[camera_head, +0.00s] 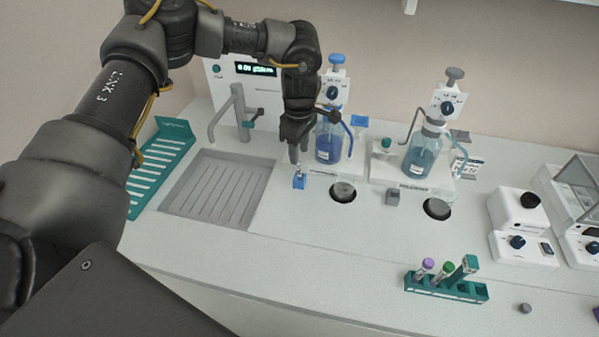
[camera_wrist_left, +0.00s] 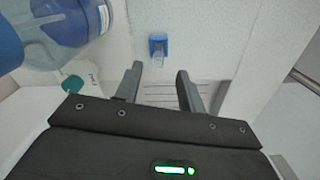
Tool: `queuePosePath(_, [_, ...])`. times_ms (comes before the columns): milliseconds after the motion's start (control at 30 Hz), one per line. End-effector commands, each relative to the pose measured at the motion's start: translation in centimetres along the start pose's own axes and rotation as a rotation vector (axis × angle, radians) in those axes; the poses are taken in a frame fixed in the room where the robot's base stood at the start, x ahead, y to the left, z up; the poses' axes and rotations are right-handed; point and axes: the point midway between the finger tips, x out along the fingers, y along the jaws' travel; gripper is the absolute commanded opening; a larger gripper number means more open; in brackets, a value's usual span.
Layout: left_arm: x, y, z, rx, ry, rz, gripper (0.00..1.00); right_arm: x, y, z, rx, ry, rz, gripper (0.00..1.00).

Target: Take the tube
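A small clear tube (camera_head: 298,170) stands upright at a blue holder (camera_head: 299,182) on the counter, right of the sink. In the left wrist view the clear tube (camera_wrist_left: 159,60) and the blue holder (camera_wrist_left: 158,39) show ahead of the fingers. My left gripper (camera_head: 294,157) points down just above the tube. In the left wrist view the left gripper (camera_wrist_left: 160,70) is open, with its two fingers apart and nothing clearly held between them. Whether the fingers touch the tube cannot be told. My right gripper is not in view.
A blue-liquid bottle (camera_head: 329,143) stands close behind and right of my left gripper, with another bottle (camera_head: 421,153) farther right. A sink (camera_head: 190,205) and green rack (camera_head: 155,175) lie left. A teal rack (camera_head: 420,287) holds capped tubes. The front counter is mostly clear.

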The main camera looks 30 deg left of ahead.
Motion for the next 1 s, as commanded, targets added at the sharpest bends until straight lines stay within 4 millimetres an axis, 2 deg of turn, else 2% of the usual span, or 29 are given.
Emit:
queuePosePath(233, [2.7,0.2,0.1,0.0,0.002,-0.005,0.39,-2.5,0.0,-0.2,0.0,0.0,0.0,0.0])
queuePosePath(400, [4.8,0.3,0.1,0.0,0.001,-0.002,0.39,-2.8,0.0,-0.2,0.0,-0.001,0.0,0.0])
queuePosePath(667, [5.2,0.3,0.0,0.0,0.001,0.0,0.39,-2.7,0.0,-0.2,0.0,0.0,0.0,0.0])
queuePosePath(967, [5.2,0.3,0.0,0.0,0.001,-0.001,0.01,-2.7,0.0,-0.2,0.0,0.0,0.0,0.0])
queuePosePath(1000, [5.2,0.3,0.0,0.0,0.001,-0.001,0.01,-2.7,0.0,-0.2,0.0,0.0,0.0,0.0])
